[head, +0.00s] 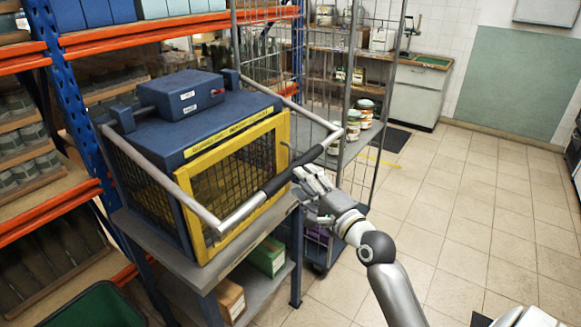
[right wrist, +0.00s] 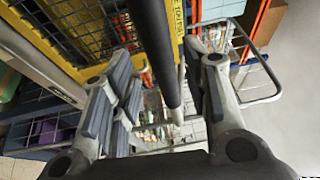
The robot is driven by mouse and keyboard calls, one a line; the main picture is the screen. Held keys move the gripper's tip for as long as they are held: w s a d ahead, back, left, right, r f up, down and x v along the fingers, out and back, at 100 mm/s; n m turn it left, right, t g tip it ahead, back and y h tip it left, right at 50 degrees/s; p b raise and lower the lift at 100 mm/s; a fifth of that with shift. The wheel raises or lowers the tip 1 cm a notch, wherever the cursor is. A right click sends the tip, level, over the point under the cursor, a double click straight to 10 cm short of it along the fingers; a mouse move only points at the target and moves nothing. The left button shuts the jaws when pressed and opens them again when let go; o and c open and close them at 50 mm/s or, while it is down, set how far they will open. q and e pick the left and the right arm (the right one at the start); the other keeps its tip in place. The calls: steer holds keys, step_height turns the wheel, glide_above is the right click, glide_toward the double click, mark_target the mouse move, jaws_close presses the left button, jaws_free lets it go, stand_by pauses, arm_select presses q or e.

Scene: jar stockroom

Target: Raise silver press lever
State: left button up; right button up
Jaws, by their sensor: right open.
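The silver press lever (head: 160,178) is a U-shaped bar on the blue press (head: 205,122) with the yellow-framed mesh front. Its front crossbar, with a black grip (head: 288,171), slants across the front of the yellow frame. My right gripper (head: 303,184) is at the right part of the black grip. In the right wrist view the black grip (right wrist: 157,50) runs between the spread fingers of my right gripper (right wrist: 160,75). The gripper is open; I cannot tell whether a finger touches the bar. My left gripper is not in view.
The press stands on a grey table (head: 252,287) with boxes on its lower shelf. An orange and blue rack (head: 72,105) is at left. A wire cage trolley (head: 362,120) stands close behind the press.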

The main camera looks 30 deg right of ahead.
steer(key=w, duration=0.5)
steer(key=shift+w+r+p, duration=0.2)
steer(key=shift+w+p, duration=0.2)
steer(key=shift+c, duration=0.3)
jaws_close()
